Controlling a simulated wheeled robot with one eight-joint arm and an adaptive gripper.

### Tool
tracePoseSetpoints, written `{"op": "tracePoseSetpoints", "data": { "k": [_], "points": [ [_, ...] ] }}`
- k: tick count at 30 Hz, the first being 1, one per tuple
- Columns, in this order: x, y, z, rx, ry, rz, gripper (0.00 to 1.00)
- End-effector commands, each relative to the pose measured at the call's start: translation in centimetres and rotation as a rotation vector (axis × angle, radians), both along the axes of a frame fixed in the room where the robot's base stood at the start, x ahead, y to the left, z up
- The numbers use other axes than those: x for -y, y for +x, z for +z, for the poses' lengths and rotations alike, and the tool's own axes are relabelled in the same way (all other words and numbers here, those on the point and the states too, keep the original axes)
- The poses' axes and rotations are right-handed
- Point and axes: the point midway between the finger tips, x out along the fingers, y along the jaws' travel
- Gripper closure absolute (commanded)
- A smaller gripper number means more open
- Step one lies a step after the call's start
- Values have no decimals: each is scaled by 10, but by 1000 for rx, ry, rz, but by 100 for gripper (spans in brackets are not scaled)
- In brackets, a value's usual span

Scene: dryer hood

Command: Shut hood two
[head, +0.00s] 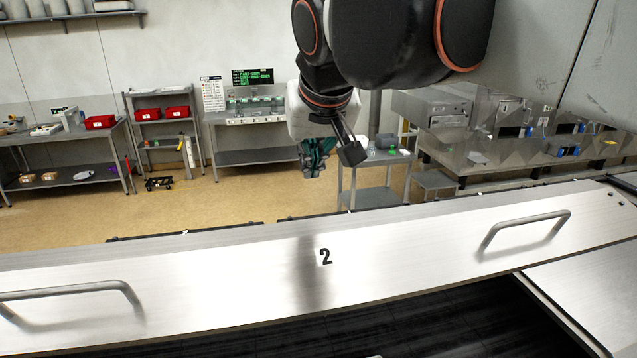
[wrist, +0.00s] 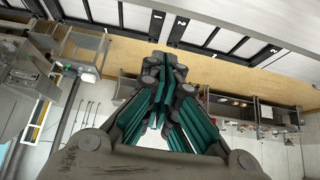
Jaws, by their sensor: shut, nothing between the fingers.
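Hood two (head: 400,262) is a long brushed-metal panel marked with a black "2". It spans the lower part of the head view and stands raised, with a dark opening (head: 420,325) showing below its front edge. It has a bar handle at the left (head: 75,292) and another at the right (head: 525,228). My gripper (head: 314,168), with green-lined fingers, hangs beyond the panel's far edge in the head view, apart from the handles. In the wrist view my gripper (wrist: 165,75) has its fingers together with nothing between them.
A grey cart (head: 372,185) stands behind my gripper. A metal workbench (head: 470,140) is at the right, and shelves with red bins (head: 162,115) are at the back left. In the wrist view, pale panels with black frames (wrist: 225,30) lie along the top.

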Motion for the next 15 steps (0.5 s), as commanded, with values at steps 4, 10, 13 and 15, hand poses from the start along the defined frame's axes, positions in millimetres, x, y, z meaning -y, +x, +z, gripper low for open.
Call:
{"op": "tracePoseSetpoints", "data": {
  "k": [4,10,13,15],
  "points": [
    [-5,18,-22,0,1,-1,100],
    [-10,38,-52,0,-1,-1,100],
    [-7,26,-63,1,0,1,100],
    [-5,20,-70,1,0,1,100]
  ]
}}
